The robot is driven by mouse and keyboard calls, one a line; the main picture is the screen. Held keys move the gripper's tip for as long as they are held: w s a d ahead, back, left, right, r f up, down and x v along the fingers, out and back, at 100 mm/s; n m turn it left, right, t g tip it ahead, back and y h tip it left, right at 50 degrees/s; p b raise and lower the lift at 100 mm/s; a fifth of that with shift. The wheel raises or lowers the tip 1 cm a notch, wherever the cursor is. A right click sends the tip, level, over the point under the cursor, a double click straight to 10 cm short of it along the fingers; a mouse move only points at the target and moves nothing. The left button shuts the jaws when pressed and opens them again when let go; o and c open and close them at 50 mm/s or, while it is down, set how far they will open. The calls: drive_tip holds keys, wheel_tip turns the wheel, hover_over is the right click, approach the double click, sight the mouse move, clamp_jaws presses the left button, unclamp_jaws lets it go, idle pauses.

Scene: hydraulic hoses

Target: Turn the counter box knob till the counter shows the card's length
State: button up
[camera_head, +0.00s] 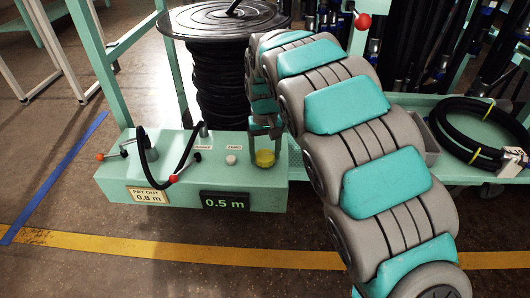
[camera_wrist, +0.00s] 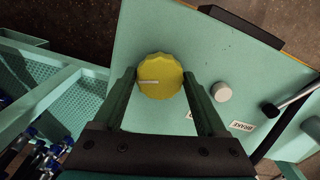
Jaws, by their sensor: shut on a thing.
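The counter box (camera_head: 215,172) is a pale green box with a yellow knob (camera_head: 265,159) on top at its right end. A cream card (camera_head: 148,196) on its front reads "PAY OUT 0.8 m". The dark counter display (camera_head: 226,202) reads "0.5 m" in green. My gripper (camera_head: 265,132) reaches down over the knob. In the wrist view my gripper (camera_wrist: 160,79) is shut on the ribbed yellow knob (camera_wrist: 160,88), one finger on each side. A pale pointer line on the knob points left in that view.
A white button (camera_head: 231,159), labelled ZERO, sits left of the knob. Levers with red ends, such as the brake lever (camera_head: 186,152), stand farther left. A black hose reel (camera_head: 218,75) rises behind. A coiled hose (camera_head: 478,135) lies on the shelf at right.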

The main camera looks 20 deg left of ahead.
sight(265, 155)
drive_tip(key=shift+n, duration=1.7)
idle(2.5)
drive_tip(key=o, duration=1.3)
drive_tip(key=shift+r, duration=3.9)
